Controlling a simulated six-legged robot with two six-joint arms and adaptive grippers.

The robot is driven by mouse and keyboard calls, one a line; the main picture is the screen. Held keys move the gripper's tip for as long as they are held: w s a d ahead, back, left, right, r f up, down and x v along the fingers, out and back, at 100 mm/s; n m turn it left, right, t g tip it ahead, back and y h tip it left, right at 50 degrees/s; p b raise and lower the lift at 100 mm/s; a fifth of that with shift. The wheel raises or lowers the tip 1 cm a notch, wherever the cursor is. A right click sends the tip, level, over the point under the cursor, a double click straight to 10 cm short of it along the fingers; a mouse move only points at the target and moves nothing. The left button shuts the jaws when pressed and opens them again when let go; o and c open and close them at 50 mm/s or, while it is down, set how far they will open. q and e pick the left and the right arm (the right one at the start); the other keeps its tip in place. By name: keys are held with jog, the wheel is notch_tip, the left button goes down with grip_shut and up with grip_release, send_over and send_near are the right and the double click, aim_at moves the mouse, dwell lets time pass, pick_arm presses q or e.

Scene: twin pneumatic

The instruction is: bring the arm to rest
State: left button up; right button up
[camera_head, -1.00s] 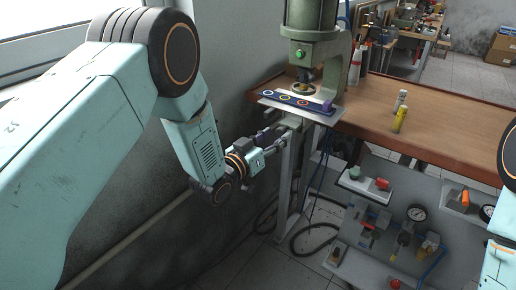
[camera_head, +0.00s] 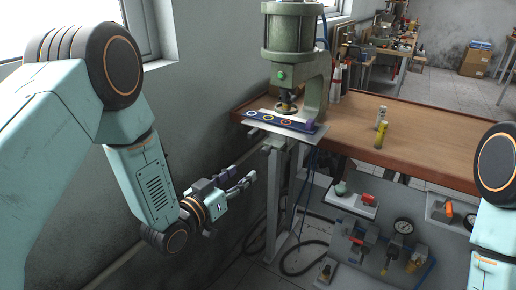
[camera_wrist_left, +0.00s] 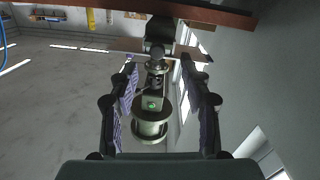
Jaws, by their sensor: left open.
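My left arm comes in from the left in the head view. Its left gripper (camera_head: 246,180) is open and empty, beside the press stand, below the table top and clear of it. In the left wrist view the two fingers of the left gripper (camera_wrist_left: 157,64) stand apart with nothing between them touching. My right arm (camera_head: 497,200) shows only in part at the right edge, and its gripper is out of view.
A green pneumatic press (camera_head: 292,35) stands at the left end of the wooden table (camera_head: 425,145); it also shows in the left wrist view (camera_wrist_left: 150,125). Hoses and a valve panel are below.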

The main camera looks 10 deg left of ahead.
pick_arm(q)
jog(key=s+a+f+n+g+y, duration=0.1)
jog(key=s+a+f+g+y, duration=0.15)
jog(key=s+f, duration=0.45)
jog(key=s+a+f+n+g+y, duration=0.15)
jog(key=s+f+g, duration=0.3)
jog(key=f, duration=0.45)
jog(key=s+f+g+y, duration=0.1)
jog(key=s+f+g, duration=0.2)
jog(key=s, duration=0.6)
jog(key=s+a+f+g+y+b, duration=0.1)
jog(key=s+f+g, duration=0.1)
jog(key=s, duration=0.7)
jog(key=s+a+f+g, duration=0.1)
jog(key=s+f+g, duration=0.2)
jog(key=s, duration=0.6)
jog(key=shift+s+f+n+g+y+b, duration=0.3)
jog(key=shift+s+n+g+y, duration=0.1)
jog(key=shift+g, duration=0.1)
